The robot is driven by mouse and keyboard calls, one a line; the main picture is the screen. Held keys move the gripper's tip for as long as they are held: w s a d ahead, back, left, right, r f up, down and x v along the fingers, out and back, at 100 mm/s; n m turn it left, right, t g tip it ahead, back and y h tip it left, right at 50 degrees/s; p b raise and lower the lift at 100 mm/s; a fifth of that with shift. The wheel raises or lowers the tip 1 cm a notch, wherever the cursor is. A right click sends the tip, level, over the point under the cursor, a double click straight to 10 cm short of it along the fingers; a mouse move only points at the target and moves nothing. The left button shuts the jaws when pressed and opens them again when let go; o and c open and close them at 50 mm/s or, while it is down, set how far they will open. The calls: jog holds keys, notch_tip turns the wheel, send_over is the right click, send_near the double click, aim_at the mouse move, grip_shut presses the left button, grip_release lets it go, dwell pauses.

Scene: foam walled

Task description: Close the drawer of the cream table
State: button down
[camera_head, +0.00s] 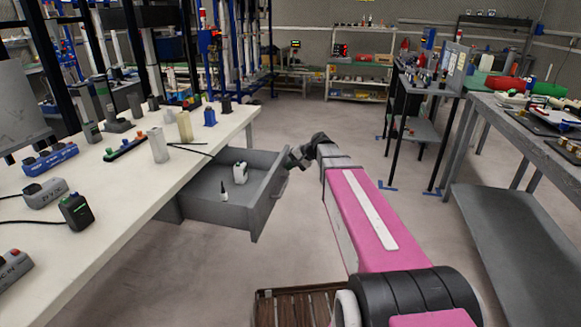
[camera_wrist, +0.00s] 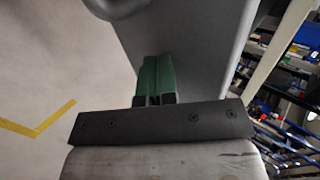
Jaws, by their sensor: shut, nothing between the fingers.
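The cream table (camera_head: 120,185) runs along the left in the head view. Its grey drawer (camera_head: 205,207) is pulled out to the right, open, with a white bottle and a small dark-tipped bottle inside. My gripper (camera_head: 292,160) is at the drawer's front, near the handle (camera_head: 279,187); in the head view my arm hides part of it. In the wrist view my gripper (camera_wrist: 156,75) has its green fingers together with nothing between them, close to the grey drawer front (camera_wrist: 195,50). Whether they touch it I cannot tell.
Several devices and blocks stand on the cream table. A grey workbench (camera_head: 520,125) with a lower shelf stands on the right. A dark rack (camera_head: 425,110) stands beyond my arm. A slatted brown crate (camera_head: 290,308) is near the bottom. The floor around the drawer is clear.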

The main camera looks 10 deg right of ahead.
aim_at(284, 186)
jog(key=w+a, duration=0.3)
jog(key=a, duration=0.5)
jog(key=w+a, duration=0.3)
jog(key=a, duration=0.6)
jog(key=w+a, duration=0.3)
jog(key=a, duration=0.6)
jog(key=shift+w, duration=0.3)
jog(key=shift+a, duration=0.2)
jog(key=shift+s+d, duration=0.2)
jog(key=shift+d, duration=0.25)
jog(key=d, duration=0.1)
jog(key=s+d, duration=0.1)
jog(key=d, duration=0.1)
jog(key=shift+s, duration=0.1)
jog(key=v, duration=1)
jog(key=s+d+f+n+g+h, duration=0.1)
jog(key=s+d+f+h, duration=0.3)
jog(key=s+d+f, duration=0.6)
jog(key=s+d+f+n+g+h, duration=0.2)
jog(key=s+d+f, duration=0.8)
jog(key=s+d, duration=0.5)
jog(key=s+n+h, duration=0.1)
jog(key=s+h, duration=0.1)
jog(key=s, duration=0.2)
jog(key=shift+s+d+f+h, duration=0.15)
jog(key=shift+d+f+h, duration=0.15)
jog(key=shift+f+h, duration=0.1)
